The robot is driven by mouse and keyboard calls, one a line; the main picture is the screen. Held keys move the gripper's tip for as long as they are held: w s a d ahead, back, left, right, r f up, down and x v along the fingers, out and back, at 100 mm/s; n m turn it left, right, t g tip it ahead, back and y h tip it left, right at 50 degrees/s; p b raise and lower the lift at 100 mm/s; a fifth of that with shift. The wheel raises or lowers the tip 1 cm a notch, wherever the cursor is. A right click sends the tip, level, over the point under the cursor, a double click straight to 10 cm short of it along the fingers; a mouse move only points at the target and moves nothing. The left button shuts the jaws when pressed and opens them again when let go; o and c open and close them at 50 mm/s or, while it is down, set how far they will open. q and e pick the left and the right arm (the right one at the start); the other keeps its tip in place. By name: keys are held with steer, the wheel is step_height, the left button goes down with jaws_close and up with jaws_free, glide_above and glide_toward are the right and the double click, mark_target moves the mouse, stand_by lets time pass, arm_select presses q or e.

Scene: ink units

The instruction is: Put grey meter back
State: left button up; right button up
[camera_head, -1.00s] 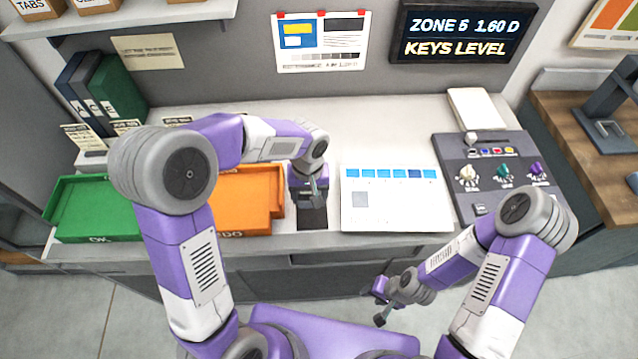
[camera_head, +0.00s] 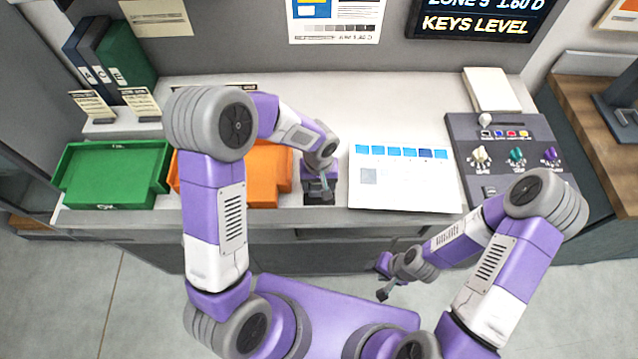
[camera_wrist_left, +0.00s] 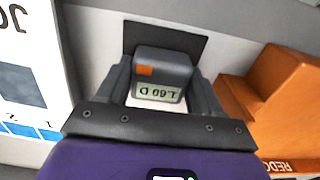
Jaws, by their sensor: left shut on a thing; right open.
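The grey meter (camera_wrist_left: 162,75) shows in the left wrist view with an orange button and a small display reading 1.60 D, upside down there. My left gripper (camera_wrist_left: 160,85) is shut on it, one finger on each side. A dark rectangular pad (camera_wrist_left: 190,40) lies on the counter just beyond the meter, partly covered by it. I cannot tell whether the meter touches the pad. In the head view my left gripper (camera_head: 318,190) is over the dark pad between the orange tray and the white sheet; the meter is mostly hidden there. My right gripper (camera_head: 383,280) is open and empty in front of the counter.
The orange tray (camera_head: 270,190) stands left of the pad, and a green tray (camera_head: 110,175) further left. A white sheet with blue squares (camera_head: 405,195) lies to the right. A grey control panel (camera_head: 500,135) with knobs is at the far right.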

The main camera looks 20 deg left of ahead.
mark_target(319, 185)
arm_select(q)
steer(key=shift+f, duration=0.1)
steer(key=o, duration=1.1)
step_height(319, 185, up, 12)
steer(key=p, duration=0.1)
stand_by(0.3)
